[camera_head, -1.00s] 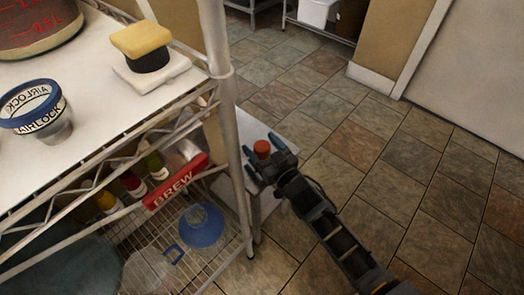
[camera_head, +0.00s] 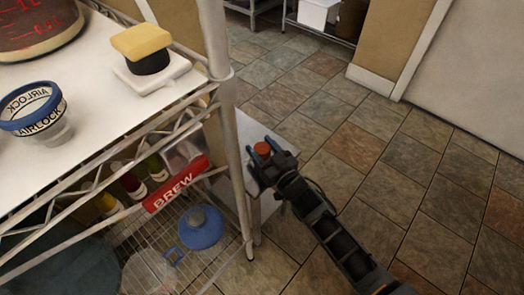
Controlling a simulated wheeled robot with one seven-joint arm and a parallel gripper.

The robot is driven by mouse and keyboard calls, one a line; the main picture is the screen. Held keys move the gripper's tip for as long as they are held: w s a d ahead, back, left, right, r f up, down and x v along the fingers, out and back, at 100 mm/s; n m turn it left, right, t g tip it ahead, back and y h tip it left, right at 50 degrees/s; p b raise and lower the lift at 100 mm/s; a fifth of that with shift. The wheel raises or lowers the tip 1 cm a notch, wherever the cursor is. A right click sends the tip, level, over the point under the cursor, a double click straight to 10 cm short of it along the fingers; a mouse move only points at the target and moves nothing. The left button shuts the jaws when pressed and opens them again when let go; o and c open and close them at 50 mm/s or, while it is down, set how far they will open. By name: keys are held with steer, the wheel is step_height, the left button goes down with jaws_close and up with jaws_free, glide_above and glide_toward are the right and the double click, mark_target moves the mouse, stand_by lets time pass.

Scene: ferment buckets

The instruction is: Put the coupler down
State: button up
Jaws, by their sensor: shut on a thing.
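A metal post (camera_head: 225,130) stands close left of my gripper. The shelf's white top holds an airlock cup (camera_head: 35,115) and a yellow-and-black block (camera_head: 143,45). A red BREW label (camera_head: 176,184) and blue funnel-like piece (camera_head: 203,228) are below. Tiled floor (camera_head: 420,160) is clear.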

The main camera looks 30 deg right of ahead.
mark_target(267, 148)
steer(key=shift+r+p, duration=0.35)
steer(key=shift+r, duration=0.3)
steer(key=r, duration=0.1)
steer(key=r+p, duration=0.1)
steer(key=d+r+p, duration=0.1)
steer(key=r, duration=0.1)
steer(key=shift+s+r, duration=0.1)
steer(key=shift+s, duration=0.3)
steer(key=s+d+r+p, duration=0.1)
steer(key=d+r, duration=0.1)
steer(key=d, duration=0.1)
steer(key=s+d+r+p, duration=0.1)
steer(key=s+d+p, duration=0.1)
steer(key=d, duration=0.1)
steer(key=s+d+r+p, duration=0.1)
steer(key=s+d+r, duration=0.1)
steer(key=shift+s+d+r, duration=0.25)
steer(key=shift+d+r, duration=0.05)
steer(key=shift+d, duration=0.1)
steer(key=shift+m+h, duration=0.3)
steer(key=shift+h, duration=0.2)
steer(key=shift+s+a+r+p, duration=0.4)
steer(key=shift+a+p, duration=0.95)
steer(key=shift+a, duration=0.8)
steer(key=shift+s+a+r+p, duration=0.35)
steer(key=shift+a+p, duration=0.95)
steer(key=shift+a, duration=0.85)
steer(key=shift+s+a+r+p, duration=0.35)
steer(key=shift+a+p, duration=1)
steer(key=shift+a, duration=0.8)
